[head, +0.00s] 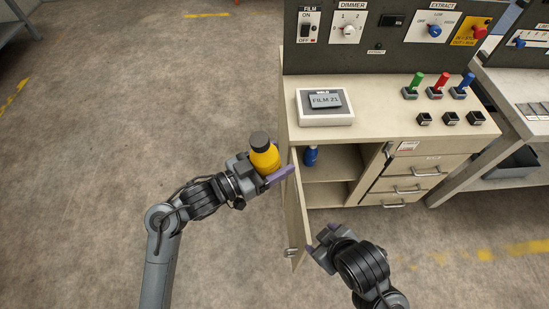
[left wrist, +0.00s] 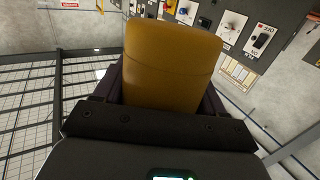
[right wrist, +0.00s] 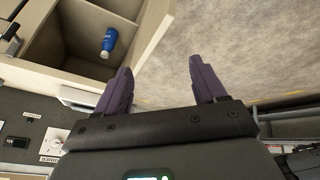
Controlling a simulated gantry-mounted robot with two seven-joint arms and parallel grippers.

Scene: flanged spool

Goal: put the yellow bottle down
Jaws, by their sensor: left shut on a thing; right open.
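The yellow bottle (head: 265,158) has a dark cap and stands roughly upright in my left gripper (head: 272,175). My left gripper is shut on it, in the air to the left of the open cabinet door. In the left wrist view the yellow bottle (left wrist: 173,65) fills the space between the fingers. My right gripper (head: 318,240) is near the lower end of the door, on its right side. In the right wrist view my right gripper (right wrist: 160,85) has its fingers apart with nothing between them.
The cabinet door (head: 297,215) stands open toward me. A blue bottle (head: 310,155) stands inside on the cabinet shelf (head: 328,166). It also shows in the right wrist view (right wrist: 109,40). Drawers (head: 415,172) are at the right.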

